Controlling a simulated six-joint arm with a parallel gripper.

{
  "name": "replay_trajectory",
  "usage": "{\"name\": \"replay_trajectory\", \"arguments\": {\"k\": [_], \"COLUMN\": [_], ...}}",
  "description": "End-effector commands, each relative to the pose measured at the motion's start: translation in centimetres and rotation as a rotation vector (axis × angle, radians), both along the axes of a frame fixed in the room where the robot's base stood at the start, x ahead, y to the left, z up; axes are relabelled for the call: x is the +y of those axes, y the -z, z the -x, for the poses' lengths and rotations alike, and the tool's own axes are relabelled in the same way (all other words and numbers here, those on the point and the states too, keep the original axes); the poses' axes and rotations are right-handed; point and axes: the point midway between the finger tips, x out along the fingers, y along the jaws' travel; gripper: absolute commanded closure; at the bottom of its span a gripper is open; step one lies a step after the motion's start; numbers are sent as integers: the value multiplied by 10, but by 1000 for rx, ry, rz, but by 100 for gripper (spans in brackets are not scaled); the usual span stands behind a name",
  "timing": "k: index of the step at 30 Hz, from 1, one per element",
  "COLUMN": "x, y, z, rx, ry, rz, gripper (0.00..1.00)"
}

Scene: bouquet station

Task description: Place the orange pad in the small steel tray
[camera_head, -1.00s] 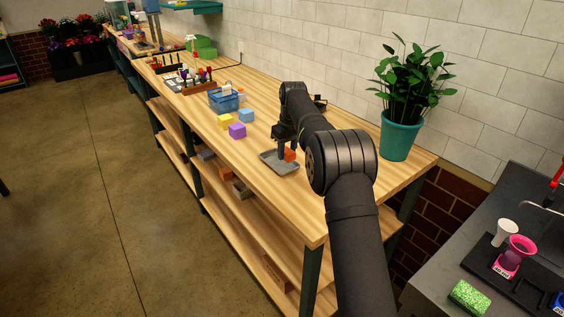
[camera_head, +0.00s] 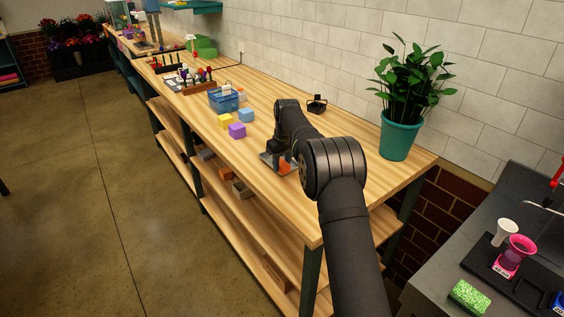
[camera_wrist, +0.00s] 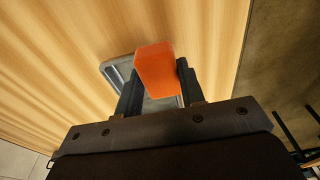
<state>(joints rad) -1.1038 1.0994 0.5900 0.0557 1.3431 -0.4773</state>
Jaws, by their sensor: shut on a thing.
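The orange pad (camera_wrist: 156,72) is a block held between the two dark fingers of my gripper (camera_wrist: 158,88) in the wrist view. The small steel tray (camera_wrist: 112,70) is grey with a raised rim and lies on the wooden bench behind the pad. The pad overlaps the tray in that view; whether it touches the tray floor I cannot tell. In the head view my gripper (camera_head: 280,156) is low over the tray (camera_head: 267,158), and my arm and gripper hide much of the tray and pad.
A small black holder (camera_head: 317,104) and a potted plant (camera_head: 400,135) stand toward the wall. The bench's front edge is close to the tray.

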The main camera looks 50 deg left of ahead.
Motion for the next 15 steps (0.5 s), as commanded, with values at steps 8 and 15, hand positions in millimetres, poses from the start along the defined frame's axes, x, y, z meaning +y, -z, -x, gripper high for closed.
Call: {"name": "replay_trajectory", "arguments": {"k": [8, 15], "x": [0, 0], "y": [3, 3], "z": [0, 0], "rx": [0, 0], "ry": [0, 0], "rz": [0, 0], "gripper": [43, 43]}}
